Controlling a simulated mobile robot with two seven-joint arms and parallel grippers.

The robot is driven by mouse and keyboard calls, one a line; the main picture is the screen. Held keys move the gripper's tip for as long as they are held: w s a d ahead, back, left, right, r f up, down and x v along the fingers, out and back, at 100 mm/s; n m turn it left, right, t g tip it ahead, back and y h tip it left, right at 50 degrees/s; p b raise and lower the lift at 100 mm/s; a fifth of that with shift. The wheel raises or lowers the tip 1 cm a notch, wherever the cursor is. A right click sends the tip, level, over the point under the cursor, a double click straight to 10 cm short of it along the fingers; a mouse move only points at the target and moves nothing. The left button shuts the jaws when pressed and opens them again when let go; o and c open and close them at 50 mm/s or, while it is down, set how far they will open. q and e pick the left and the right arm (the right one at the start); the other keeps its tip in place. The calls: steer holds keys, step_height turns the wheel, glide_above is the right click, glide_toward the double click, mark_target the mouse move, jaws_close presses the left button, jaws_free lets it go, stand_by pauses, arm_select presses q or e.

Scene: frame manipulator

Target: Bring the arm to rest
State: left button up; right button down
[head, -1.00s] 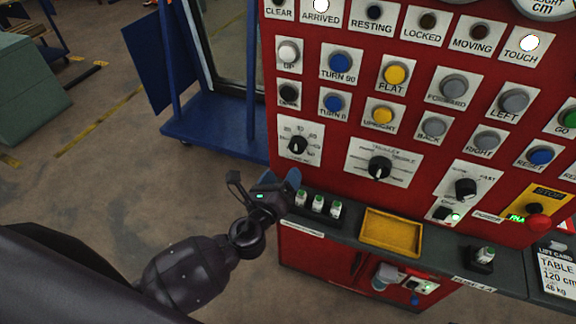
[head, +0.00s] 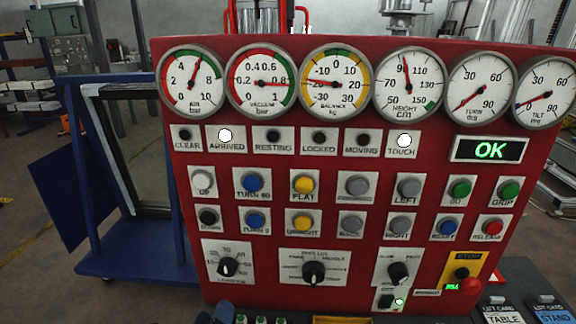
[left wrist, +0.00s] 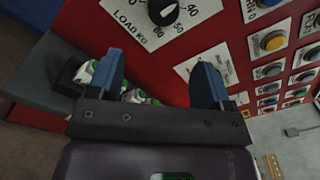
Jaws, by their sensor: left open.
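My left gripper shows only as dark blue fingertips (head: 216,316) at the bottom edge of the head view. In the left wrist view its two blue fingers (left wrist: 158,78) stand apart with nothing gripped between them. White, green-topped pieces (left wrist: 130,95) on the ledge show between and beside the fingers. The red control panel (head: 365,262) stands upright ahead. Its ARRIVED lamp (head: 225,136) and TOUCH lamp (head: 404,140) are lit white. The RESTING (head: 273,136), LOCKED and MOVING lamps are dark. My right gripper is not in view.
A row of dials runs along the panel's top, above a green OK display (head: 490,150). A blue wheeled frame (head: 135,262) stands left of the panel. The yellow tray (head: 342,320) and list cards (head: 503,316) lie at the bottom.

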arm_select(q)
steer(key=s+a+f+n+g+y, duration=0.1)
steer(key=s+a+f+n+g, duration=0.2)
steer(key=n, duration=1)
steer(key=s+a+f+n+g, duration=0.3)
steer(key=s+a+f+n, duration=0.4)
steer(key=s+n, duration=0.6)
step_height(320, 180, down, 3)
steer(key=shift+a+r+n+y, duration=0.2)
steer(key=shift+n+y, duration=0.2)
steer(key=shift+n, duration=0.2)
